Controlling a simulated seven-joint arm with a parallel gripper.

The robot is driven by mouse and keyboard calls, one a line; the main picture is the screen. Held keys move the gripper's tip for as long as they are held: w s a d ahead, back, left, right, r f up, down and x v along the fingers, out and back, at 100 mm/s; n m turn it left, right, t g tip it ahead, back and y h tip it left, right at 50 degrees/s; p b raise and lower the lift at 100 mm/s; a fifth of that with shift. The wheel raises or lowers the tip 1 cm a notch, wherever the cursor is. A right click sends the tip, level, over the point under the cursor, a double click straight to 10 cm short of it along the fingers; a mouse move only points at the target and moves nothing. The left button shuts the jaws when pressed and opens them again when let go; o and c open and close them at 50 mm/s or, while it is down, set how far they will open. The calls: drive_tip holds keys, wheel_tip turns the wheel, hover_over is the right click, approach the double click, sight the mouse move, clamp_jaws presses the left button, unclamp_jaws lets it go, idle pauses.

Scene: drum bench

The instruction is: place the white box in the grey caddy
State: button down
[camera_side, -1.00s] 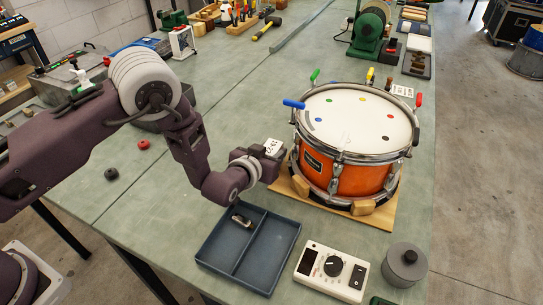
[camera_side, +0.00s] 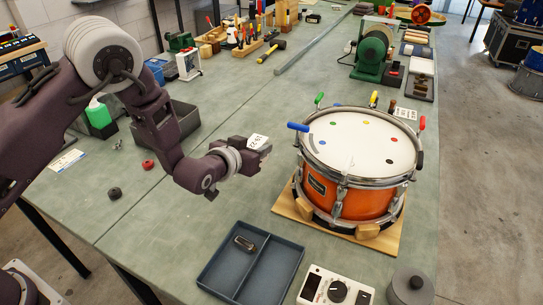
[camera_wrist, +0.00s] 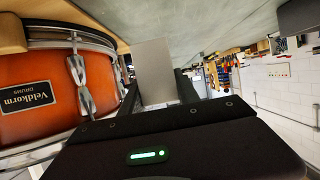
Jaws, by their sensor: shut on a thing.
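My gripper (camera_side: 258,150) is shut on a pale, flat-faced box (camera_wrist: 155,68), which I take for the white box. In the wrist view the box sticks out beyond the dark jaws, with its plain face showing. In the side view only a small white printed face (camera_side: 257,142) shows at the gripper, left of the drum and above the bench. A dark grey open bin (camera_side: 184,110), likely the grey caddy, stands behind my forearm, which partly hides it. A blue-grey divided tray (camera_side: 276,277) lies at the front, with a small dark item in its left compartment.
The orange drum (camera_side: 345,195) stands on a wooden board (camera_side: 285,207) just right of my gripper, with coloured handles around its rim. A white dial unit (camera_side: 318,285) and a grey canister (camera_side: 410,287) are at front right. Red and black pieces lie left. The bench centre is clear.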

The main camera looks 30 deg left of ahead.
drive_tip(key=a, duration=1.5)
drive_tip(key=w+a+r+n+g+y, duration=0.1)
drive_tip(key=a+r+n+y, duration=0.15)
drive_tip(key=a+r, duration=0.55)
drive_tip(key=a+r+n+y, duration=0.2)
drive_tip(key=a+r+y, duration=0.15)
drive_tip(key=a, duration=0.85)
wheel_tip(320, 180, down, 9)
drive_tip(key=h, duration=0.1)
drive_tip(key=shift+a+f, duration=0.2)
drive_tip(key=shift+a, duration=0.1)
drive_tip(key=shift+f, duration=0.15)
drive_tip(key=shift+f, duration=0.5)
drive_tip(key=c, duration=0.9)
unclamp_jaws()
